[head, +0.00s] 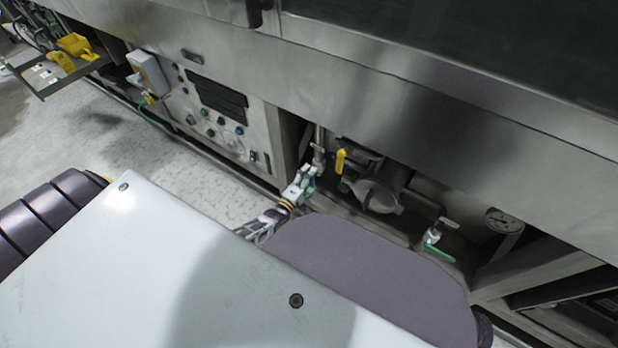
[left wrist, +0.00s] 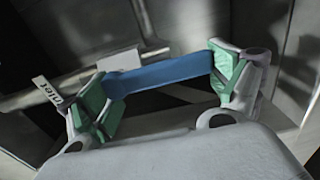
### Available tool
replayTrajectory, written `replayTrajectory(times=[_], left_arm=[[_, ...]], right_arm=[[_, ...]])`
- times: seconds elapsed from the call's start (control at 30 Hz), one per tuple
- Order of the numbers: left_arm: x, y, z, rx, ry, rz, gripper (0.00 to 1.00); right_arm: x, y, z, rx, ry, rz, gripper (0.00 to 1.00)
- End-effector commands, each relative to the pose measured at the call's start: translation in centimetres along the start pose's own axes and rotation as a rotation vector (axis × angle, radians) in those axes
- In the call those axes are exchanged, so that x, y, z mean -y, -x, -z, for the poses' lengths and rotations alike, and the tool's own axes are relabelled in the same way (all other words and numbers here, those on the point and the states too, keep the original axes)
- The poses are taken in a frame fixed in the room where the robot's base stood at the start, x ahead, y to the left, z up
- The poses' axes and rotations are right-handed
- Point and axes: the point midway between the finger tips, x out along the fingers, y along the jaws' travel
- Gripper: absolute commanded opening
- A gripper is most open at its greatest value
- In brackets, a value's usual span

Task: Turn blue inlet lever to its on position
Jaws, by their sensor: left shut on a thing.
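The blue inlet lever (left wrist: 160,75) spans the gap between the green-padded fingers of my left gripper (left wrist: 164,84) in the left wrist view. Its ends meet the pads on both sides, and the gripper is shut on it. A white tag (left wrist: 47,92) with partly readable lettering shows beside the left finger. In the head view my left gripper (head: 303,184) reaches into the open bay under the machine, by a vertical pipe. The lever is mostly hidden there by the gripper. My right gripper is not in view.
A yellow lever (head: 340,161) is close right of the gripper. A green-handled valve (head: 438,252) and a round gauge (head: 504,221) are farther right. A control panel (head: 215,110) is left of the bay. The steel machine front (head: 400,95) overhangs. The floor at left is clear.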

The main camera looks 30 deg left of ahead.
Motion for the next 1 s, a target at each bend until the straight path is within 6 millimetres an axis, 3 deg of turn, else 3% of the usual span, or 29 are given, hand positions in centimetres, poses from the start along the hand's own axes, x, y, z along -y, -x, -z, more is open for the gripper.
replayTrajectory(times=[0.33, 0.37, 0.4, 1.0], left_arm=[[0.0, -0.02, 0.0, -0.002, 0.014, 0.0, 0.48], [0.0, -0.02, 0.0, -0.002, 0.014, 0.0, 0.94], [0.0, -0.02, -0.01, -0.002, 0.014, 0.0, 0.99], [0.07, 0.57, -0.02, -0.001, 0.008, 0.001, 1.0]], right_arm=[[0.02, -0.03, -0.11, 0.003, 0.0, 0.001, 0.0], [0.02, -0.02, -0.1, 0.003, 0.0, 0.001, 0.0], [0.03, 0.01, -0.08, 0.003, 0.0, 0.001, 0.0], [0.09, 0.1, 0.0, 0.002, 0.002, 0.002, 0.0]])
